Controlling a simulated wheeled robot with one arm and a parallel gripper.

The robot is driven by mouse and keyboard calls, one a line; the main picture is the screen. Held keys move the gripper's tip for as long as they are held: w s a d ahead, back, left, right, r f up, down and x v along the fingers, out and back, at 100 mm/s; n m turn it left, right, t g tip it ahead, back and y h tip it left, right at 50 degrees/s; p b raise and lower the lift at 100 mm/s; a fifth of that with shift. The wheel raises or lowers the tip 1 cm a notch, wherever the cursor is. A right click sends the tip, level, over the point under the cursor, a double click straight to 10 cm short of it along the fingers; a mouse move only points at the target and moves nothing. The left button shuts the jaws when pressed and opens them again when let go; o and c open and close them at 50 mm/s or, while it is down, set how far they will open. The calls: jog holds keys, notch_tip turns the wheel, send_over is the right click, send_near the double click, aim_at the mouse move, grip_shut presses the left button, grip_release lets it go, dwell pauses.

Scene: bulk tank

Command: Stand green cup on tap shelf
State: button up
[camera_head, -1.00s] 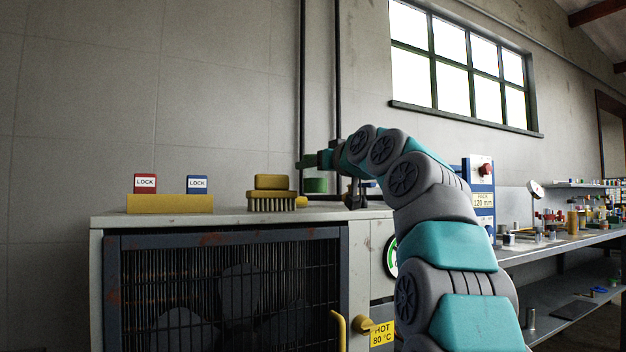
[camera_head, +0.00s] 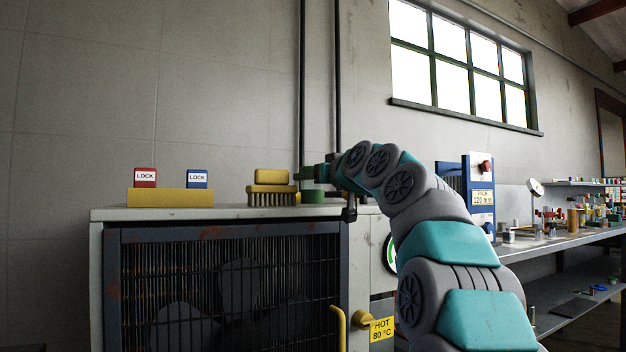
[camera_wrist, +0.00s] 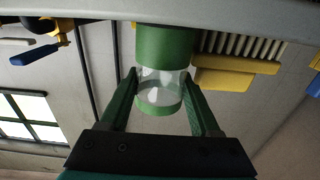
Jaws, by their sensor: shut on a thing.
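The green cup (camera_wrist: 166,48) is between the fingers of my gripper (camera_wrist: 160,80) in the wrist view, which looks upside down. It has a tall green base part, a clear middle and a green ring at the other end. My gripper is shut on it. In the head view my gripper (camera_head: 310,175) is over the far right of the grey cabinet top, and the cup's green part (camera_head: 313,196) shows just beneath it. The cup looks upright, close to the top; I cannot tell whether it touches. I cannot single out the tap shelf.
A yellow brush (camera_head: 271,190) stands close left of the cup. A yellow block with red and blue locks (camera_head: 170,198) is farther left on the cabinet top (camera_head: 230,212). A blue panel unit (camera_head: 480,190) and a cluttered workbench (camera_head: 560,240) lie to the right.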

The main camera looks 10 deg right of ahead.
jog(key=shift+f, duration=0.1)
jog(key=shift+f, duration=0.15)
jog(key=o, duration=1.2)
jog(key=shift+r, duration=0.2)
jog(key=shift+r, duration=0.1)
jog(key=b+v, duration=0.1)
jog(key=v, duration=1.1)
